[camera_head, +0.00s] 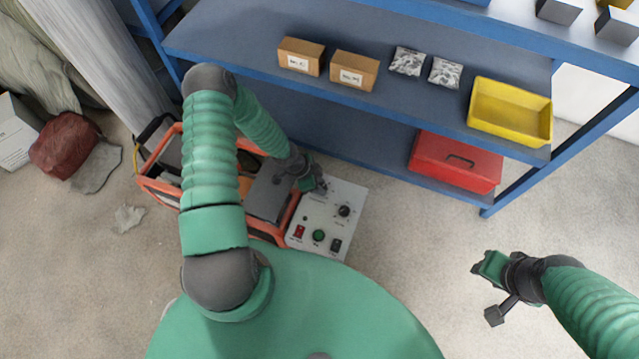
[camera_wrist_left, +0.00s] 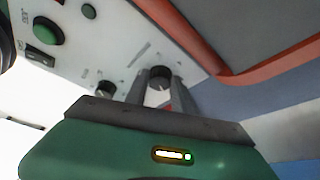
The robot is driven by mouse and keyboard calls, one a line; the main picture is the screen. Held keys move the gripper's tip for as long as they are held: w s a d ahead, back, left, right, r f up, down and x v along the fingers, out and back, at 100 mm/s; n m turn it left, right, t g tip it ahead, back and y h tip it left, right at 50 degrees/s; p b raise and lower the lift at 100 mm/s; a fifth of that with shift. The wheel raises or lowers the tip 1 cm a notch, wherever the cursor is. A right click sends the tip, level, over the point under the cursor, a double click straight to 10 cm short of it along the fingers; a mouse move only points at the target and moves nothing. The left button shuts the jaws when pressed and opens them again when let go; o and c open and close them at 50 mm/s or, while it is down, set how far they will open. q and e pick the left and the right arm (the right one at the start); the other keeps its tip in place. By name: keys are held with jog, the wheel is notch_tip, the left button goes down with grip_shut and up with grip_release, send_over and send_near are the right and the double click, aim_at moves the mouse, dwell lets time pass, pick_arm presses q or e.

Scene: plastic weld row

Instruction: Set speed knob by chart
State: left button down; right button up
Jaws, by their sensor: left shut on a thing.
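The light grey control panel (camera_head: 325,197) sits on the front of an orange-framed machine (camera_head: 265,195). A dark knob (camera_head: 344,211) shows uncovered on its right side. My left gripper (camera_head: 318,186) is at the panel's upper part and covers what is under it. Panel markings are too small to read. My right gripper (camera_head: 484,266) hangs away from the panel; its fingers are unclear.
A red switch (camera_head: 299,231), green button (camera_head: 318,235) and black switch (camera_head: 336,245) line the panel's lower edge. A blue shelf (camera_head: 390,105) behind holds two cartons (camera_head: 354,71), two bags and a yellow bin (camera_head: 510,112). Floor right of the panel is clear.

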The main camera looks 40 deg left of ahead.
pick_arm(q)
jog(key=shift+w, duration=0.1)
jog(key=c, duration=1.1)
grip_release()
jog(key=p+v, duration=0.6)
jog(key=v, duration=1)
jog(key=shift+a+r+p, duration=0.15)
jog(key=shift+r+p, duration=0.2)
jog(key=shift+p, duration=0.05)
jog(key=shift+s, duration=0.2)
